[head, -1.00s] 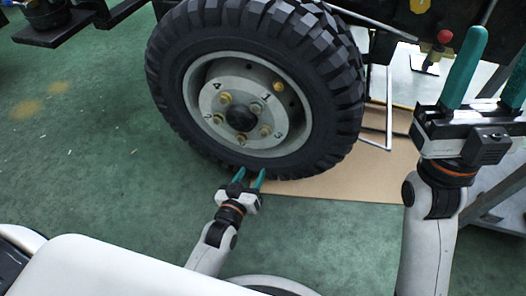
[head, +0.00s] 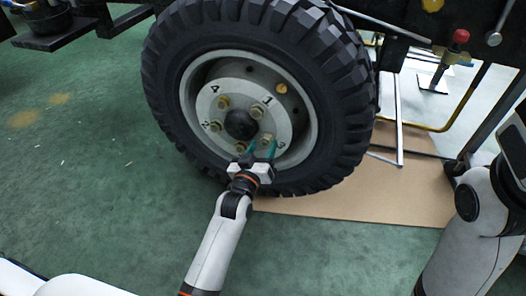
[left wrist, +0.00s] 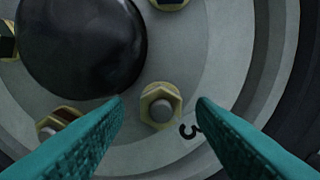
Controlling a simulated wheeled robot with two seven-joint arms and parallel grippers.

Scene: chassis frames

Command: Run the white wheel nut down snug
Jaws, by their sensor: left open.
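The wheel (head: 240,110) is a black tyre on a grey rim with a dark hub cap (head: 241,125) and several yellowish hex nuts around it. My left gripper (head: 261,154) is at the lower part of the rim, its teal fingers open. In the left wrist view, one pale yellow nut (left wrist: 160,105) on a grey stud lies between the fingertips, beside the painted 3, with gaps on both sides. In the head view this nut (head: 267,140) is at the lower right of the hub. No nut looks plainly white. Whether it is seated is unclear.
My right arm stands at the right edge, its gripper out of frame. A tan board (head: 350,205) lies on the green floor under the wheel. A red knob (head: 461,36) and dark chassis parts hang at the upper right. The floor at left is clear.

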